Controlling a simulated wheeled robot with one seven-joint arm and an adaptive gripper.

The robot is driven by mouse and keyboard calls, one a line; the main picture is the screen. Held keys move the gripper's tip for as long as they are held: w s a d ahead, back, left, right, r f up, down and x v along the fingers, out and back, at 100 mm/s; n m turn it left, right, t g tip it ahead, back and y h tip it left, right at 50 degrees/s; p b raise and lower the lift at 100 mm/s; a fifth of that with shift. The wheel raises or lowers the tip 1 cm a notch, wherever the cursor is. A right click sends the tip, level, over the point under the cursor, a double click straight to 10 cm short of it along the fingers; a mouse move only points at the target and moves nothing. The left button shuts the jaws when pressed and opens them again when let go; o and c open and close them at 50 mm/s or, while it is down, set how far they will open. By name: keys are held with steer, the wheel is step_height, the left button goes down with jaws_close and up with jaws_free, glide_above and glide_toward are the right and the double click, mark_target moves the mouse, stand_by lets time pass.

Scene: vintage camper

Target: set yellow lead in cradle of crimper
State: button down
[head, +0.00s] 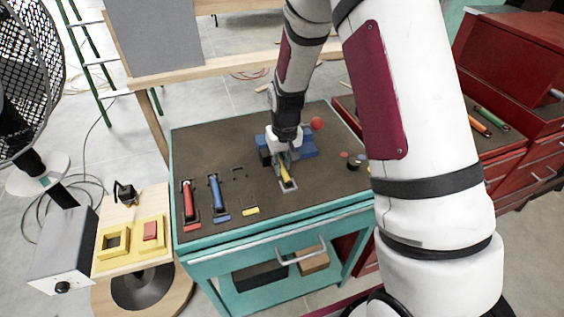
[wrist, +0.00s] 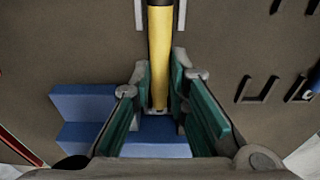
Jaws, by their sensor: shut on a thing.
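The yellow lead (head: 287,175) is a yellow rod that also shows in the wrist view (wrist: 160,45). My gripper (head: 281,152) is shut on its near end, with the green-padded fingers (wrist: 161,80) on both sides of it. The crimper (head: 307,143) is a blue block with a red ball knob (head: 317,123); it also shows below and between my fingers in the wrist view (wrist: 85,108). Pale grey rails (wrist: 139,14) flank the lead's far part. I cannot tell whether the lead rests between them or is held above. My gripper hides part of the crimper.
A red lead (head: 189,201) and a blue lead (head: 215,192) lie at the left of the teal cart's dark top (head: 215,150). Empty dark clips (head: 238,170) stand beside them, behind a yellow label (head: 250,211). Small round parts (head: 354,164) lie at the right. The front middle is clear.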

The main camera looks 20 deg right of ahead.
steer(key=shift+f, duration=0.35)
stand_by(0.3)
steer(key=c, duration=1.5)
jaws_free()
steer(key=shift+o, duration=0.2)
steer(key=shift+r, duration=0.15)
step_height(320, 180, up, 12)
steer(key=s, duration=0.1)
steer(key=shift+s+f, duration=0.2)
steer(key=shift+s, duration=0.05)
steer(key=s+r+t, duration=0.2)
steer(key=s+r, duration=1)
steer(key=r, duration=0.3)
steer(key=s+r+t, duration=0.1)
steer(key=s+r, duration=0.3)
steer(key=s, duration=0.9)
steer(key=shift+s+t, duration=0.3)
steer(key=shift+t, duration=0.1)
